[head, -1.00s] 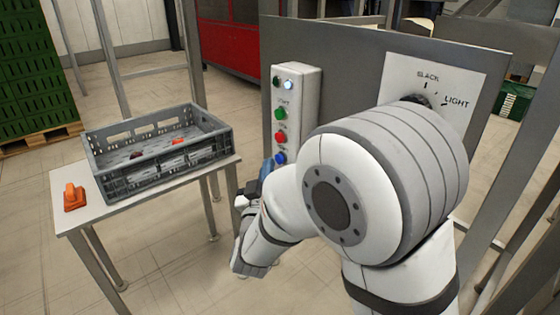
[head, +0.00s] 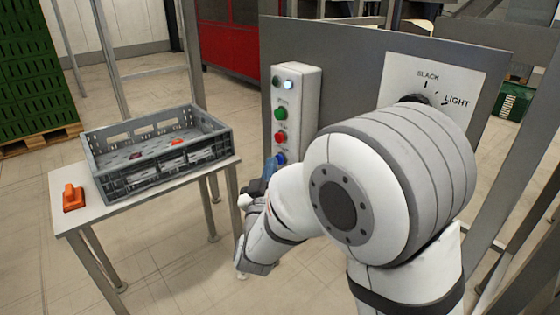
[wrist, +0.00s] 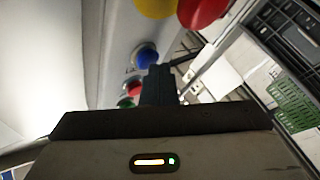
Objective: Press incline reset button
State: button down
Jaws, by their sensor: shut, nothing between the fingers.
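A pale control box (head: 297,100) stands on the grey panel in the head view. It carries a green button (head: 280,113), a red button (head: 280,138) and a blue button (head: 280,158) in a column, below a dark green lamp and a lit white one. The button labels are too small to read. My gripper (wrist: 158,72) is shut and empty. In the wrist view its tips are right beside the blue button (wrist: 147,55), partly overlapping its lower edge; I cannot tell whether they touch. In the head view my arm hides most of the gripper.
A grey crate (head: 110,184) with several small items stands on a table (head: 75,225) at left, beside an orange object (head: 73,197). A large yellow knob (wrist: 156,7) and a large red one (wrist: 203,10) show close by in the wrist view. A SLACK/LIGHT dial plate (head: 470,85) is behind my arm.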

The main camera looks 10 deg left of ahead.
jog(key=shift+w+d, duration=0.1)
dwell(0.5)
jog(key=shift+s+a, duration=0.55)
jog(key=shift+s, duration=0.1)
jog(key=s+a+b, duration=0.1)
jog(key=s+a, duration=0.2)
jog(key=shift+s+a, duration=0.15)
jog(key=shift+s, duration=0.25)
dwell(0.6)
